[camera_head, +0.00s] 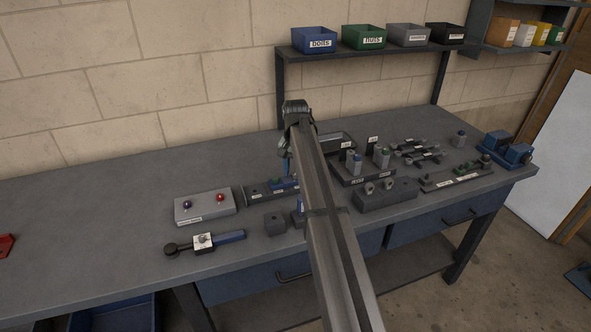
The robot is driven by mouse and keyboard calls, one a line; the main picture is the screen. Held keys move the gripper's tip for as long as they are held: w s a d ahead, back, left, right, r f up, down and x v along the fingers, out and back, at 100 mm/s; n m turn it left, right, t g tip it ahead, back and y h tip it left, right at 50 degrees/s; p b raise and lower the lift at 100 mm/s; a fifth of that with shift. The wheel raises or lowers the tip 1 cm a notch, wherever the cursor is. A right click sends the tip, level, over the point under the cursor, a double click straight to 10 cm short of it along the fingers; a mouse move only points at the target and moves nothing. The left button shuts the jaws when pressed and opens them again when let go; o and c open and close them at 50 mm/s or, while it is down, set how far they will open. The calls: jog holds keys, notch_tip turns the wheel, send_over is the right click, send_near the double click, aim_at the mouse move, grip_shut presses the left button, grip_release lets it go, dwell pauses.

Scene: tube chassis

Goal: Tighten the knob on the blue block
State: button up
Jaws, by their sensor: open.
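My gripper (286,162) points down at the far end of my arm, over the area of the dark rail. Its jaws are open and look empty, though the fingertips are small and partly hidden. I cannot tell its exact height above the blue block.
A grey box (205,208) with a purple and a red knob stands left. A blue-handled tool (205,242) lies in front of it. Fixtures (386,195) with posts and blocks crowd the right. A bin shelf (377,52) stands behind. The bench's left part is mostly clear.

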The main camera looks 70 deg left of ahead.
notch_tip(320, 180, up, 14)
dwell(0.6)
jog(key=shift+f, duration=0.1)
dwell(0.4)
